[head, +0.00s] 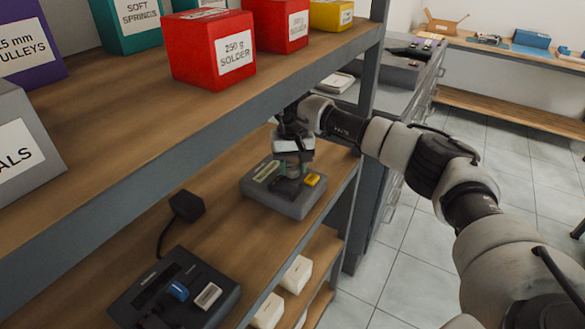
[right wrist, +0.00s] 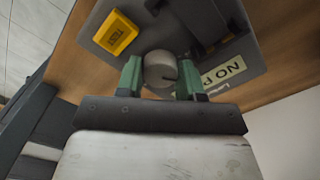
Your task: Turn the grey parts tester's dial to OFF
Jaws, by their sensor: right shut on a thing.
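The grey parts tester (head: 284,203) lies on the middle wooden shelf, with a yellow button (head: 312,179) and a pale label strip on top. My right gripper (head: 291,172) reaches down onto it and hides the dial in the head view. In the right wrist view, the round grey dial (right wrist: 160,66) sits between the two green fingers, which are shut on its sides. The yellow button (right wrist: 116,33) reads TEST. I cannot read the dial's setting or see an OFF mark. My left gripper is not in view.
A dark device (head: 175,290) with a blue part and a corded black block (head: 187,205) lie nearer on the same shelf. The upper shelf, with red boxes (head: 212,50), overhangs the tester. A grey shelf post stands close to my right arm.

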